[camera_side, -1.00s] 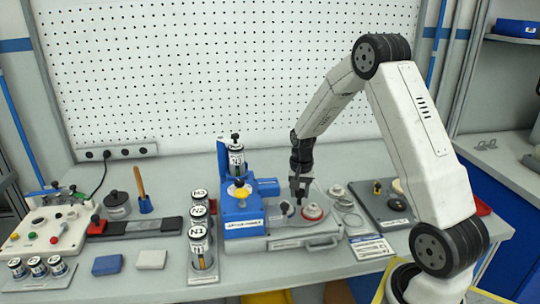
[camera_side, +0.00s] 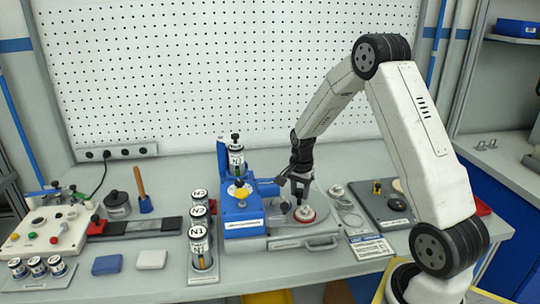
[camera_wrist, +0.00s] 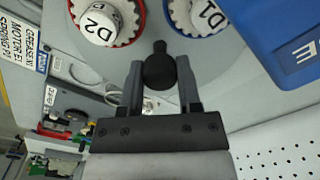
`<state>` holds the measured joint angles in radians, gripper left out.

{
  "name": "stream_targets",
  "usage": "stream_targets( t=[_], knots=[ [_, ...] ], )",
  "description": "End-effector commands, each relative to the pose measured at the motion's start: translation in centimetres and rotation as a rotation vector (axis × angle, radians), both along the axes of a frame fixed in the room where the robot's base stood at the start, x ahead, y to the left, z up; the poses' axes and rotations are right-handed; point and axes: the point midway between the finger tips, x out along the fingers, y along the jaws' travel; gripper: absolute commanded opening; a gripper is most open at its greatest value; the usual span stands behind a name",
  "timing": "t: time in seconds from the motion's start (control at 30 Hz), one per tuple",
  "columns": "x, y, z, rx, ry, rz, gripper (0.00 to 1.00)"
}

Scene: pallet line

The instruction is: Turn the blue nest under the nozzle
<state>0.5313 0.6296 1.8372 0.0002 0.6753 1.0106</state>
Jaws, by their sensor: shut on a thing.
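My gripper (camera_side: 300,193) is over the grey turntable in front of the blue machine (camera_side: 242,208). In the wrist view my gripper (camera_wrist: 160,82) is shut on a black ball knob (camera_wrist: 159,70) on the turntable (camera_wrist: 232,78). The blue nest (camera_wrist: 226,24) holds a white part marked D1, close beside the blue machine. The red nest (camera_wrist: 135,35) holds a part marked D2, left of it. In the side view the red nest (camera_side: 305,214) is just below my gripper. I cannot make out the nozzle or the blue nest there.
An N1 can (camera_side: 236,160) sits on top of the blue machine. A rack of N cans (camera_side: 199,238) stands left of it. A dark tray (camera_side: 383,204) and a printed card (camera_side: 370,247) lie to the right. Table front right of the card is clear.

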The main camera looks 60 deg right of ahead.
Motion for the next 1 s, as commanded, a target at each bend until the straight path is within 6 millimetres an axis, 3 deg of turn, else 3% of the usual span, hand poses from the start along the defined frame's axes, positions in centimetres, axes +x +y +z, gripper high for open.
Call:
stream_targets(
  t=[0.6,0.63,0.7,0.73,1.0],
  knots=[
    [0.14,-0.13,0.19,-0.004,-0.005,-0.029,0.00],
    [0.14,-0.13,0.19,-0.004,-0.005,-0.029,0.53],
    [0.12,-0.12,0.17,-0.003,-0.005,-0.029,0.75],
    [0.11,-0.11,0.15,-0.003,-0.004,-0.029,0.78],
    [0.04,-0.04,0.06,-0.001,-0.001,-0.029,0.78]
  ],
)
